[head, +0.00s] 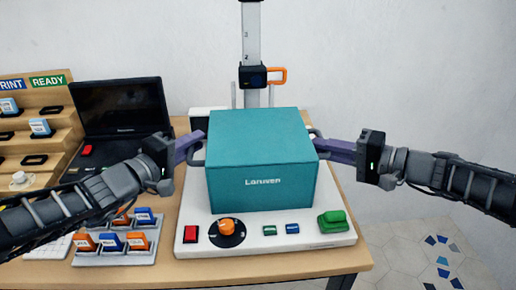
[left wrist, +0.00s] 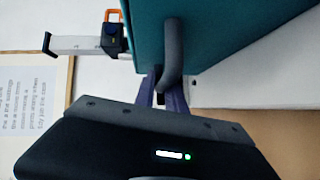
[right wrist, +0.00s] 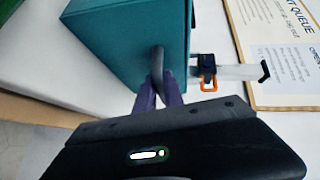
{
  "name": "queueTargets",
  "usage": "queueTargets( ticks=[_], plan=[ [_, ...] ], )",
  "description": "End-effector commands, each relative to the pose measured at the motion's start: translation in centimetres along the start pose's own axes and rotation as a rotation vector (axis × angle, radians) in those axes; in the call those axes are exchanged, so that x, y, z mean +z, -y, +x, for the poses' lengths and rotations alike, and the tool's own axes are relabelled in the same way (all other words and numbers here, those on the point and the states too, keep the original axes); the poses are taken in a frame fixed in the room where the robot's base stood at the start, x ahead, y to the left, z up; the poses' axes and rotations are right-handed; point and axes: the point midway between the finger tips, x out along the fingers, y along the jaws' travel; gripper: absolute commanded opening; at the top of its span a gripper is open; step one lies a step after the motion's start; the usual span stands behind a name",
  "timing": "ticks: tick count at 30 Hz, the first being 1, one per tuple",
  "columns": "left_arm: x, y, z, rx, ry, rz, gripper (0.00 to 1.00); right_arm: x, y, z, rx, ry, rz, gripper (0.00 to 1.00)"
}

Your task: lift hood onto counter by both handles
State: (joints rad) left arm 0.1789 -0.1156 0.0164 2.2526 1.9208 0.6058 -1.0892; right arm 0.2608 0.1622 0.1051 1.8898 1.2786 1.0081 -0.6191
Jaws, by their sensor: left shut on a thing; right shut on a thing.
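The hood is a teal box (head: 262,160) with a white label on its front, in the middle of the head view. It stands over the white machine base on the table; I cannot tell whether it touches the base. My left gripper (head: 197,148) is shut on the hood's left handle, a grey loop that shows in the left wrist view (left wrist: 173,50). My right gripper (head: 322,146) is shut on the right handle, which shows in the right wrist view (right wrist: 158,64). The hood looks about level. The hood hides what is behind and under it.
The white base (head: 310,239) carries a red button, an orange knob and green buttons. A column with an orange-handled clamp (head: 262,77) stands behind. A laptop (head: 120,106), a wooden rack (head: 36,128) and a tray of orange and blue cartridges (head: 117,255) are at left. Floor shows at right.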

Motion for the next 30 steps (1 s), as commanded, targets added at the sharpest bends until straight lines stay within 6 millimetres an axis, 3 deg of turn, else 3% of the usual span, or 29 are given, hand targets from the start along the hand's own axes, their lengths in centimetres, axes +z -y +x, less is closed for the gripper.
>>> queueTargets(
  ticks=[10, 22, 30],
  plan=[
    [-0.2, -0.4, -0.1, -0.003, -0.002, 0.000, 0.00, -0.1, 0.6, -0.1, -0.001, 0.000, -0.001, 0.00],
    [-0.8, -4.1, -0.6, -0.001, -0.003, 0.000, 0.00, -0.6, 4.2, -0.7, -0.002, -0.001, -0.002, 0.00],
    [-1.0, -5.0, -0.7, -0.001, -0.003, 0.000, 0.00, -0.7, 5.1, -0.9, -0.002, -0.001, -0.002, 0.00]
  ],
)
